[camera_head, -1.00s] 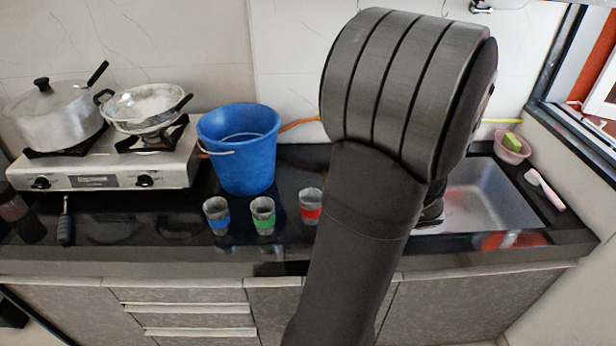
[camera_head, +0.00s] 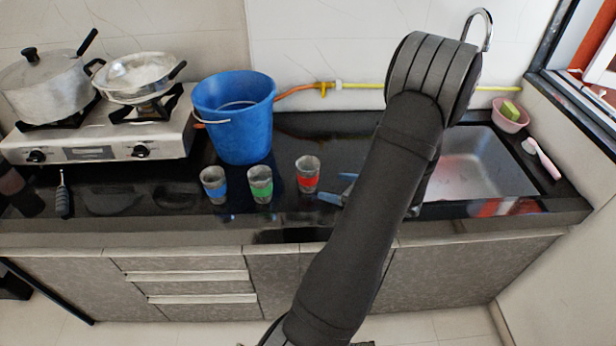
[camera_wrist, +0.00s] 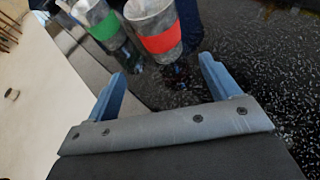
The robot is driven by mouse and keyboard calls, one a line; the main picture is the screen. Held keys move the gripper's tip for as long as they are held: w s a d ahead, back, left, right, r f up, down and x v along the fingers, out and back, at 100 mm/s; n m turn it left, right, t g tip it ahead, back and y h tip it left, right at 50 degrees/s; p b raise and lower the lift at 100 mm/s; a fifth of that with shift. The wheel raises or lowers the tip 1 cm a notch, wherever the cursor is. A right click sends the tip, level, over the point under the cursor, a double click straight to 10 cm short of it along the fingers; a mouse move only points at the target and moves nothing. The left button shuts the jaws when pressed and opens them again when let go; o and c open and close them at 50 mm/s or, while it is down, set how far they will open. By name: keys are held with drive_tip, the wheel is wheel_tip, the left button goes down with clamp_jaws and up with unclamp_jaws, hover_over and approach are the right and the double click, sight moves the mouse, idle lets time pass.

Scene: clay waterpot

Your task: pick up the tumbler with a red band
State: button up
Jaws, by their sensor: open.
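The tumbler with a red band (camera_head: 308,175) is a grey metal cup standing upright on the black counter, the rightmost of three in the head view. In the wrist view the red-banded tumbler (camera_wrist: 155,30) is ahead of my gripper, roughly between the lines of its two fingers. My gripper (camera_head: 338,189) is just right of this tumbler in the head view, partly hidden by my arm. In the wrist view its blue fingers (camera_wrist: 163,72) are spread apart with nothing between them.
The green-banded tumbler (camera_head: 260,184) stands close left of the red one, and the blue-banded tumbler (camera_head: 213,184) is further left. A blue bucket (camera_head: 235,120) stands behind them. The sink (camera_head: 470,165) is at the right. The counter's front edge is close to the tumblers.

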sight(315, 183)
drive_tip(key=x, duration=0.5)
drive_tip(key=shift+w+a+f, duration=0.1)
drive_tip(key=shift+w+a, duration=0.05)
drive_tip(key=shift+a, duration=0.05)
drive_tip(key=shift+w+r+x, duration=0.1)
drive_tip(key=shift+r+x, duration=0.05)
drive_tip(key=shift+x, duration=0.75)
drive_tip(key=shift+w+r+x, duration=0.1)
drive_tip(key=shift+r+x, duration=0.05)
drive_tip(key=shift+x, duration=0.8)
drive_tip(key=shift+w+r+x, duration=0.15)
drive_tip(key=shift+x, duration=0.75)
drive_tip(key=shift+c, duration=0.4)
drive_tip(key=c, duration=1)
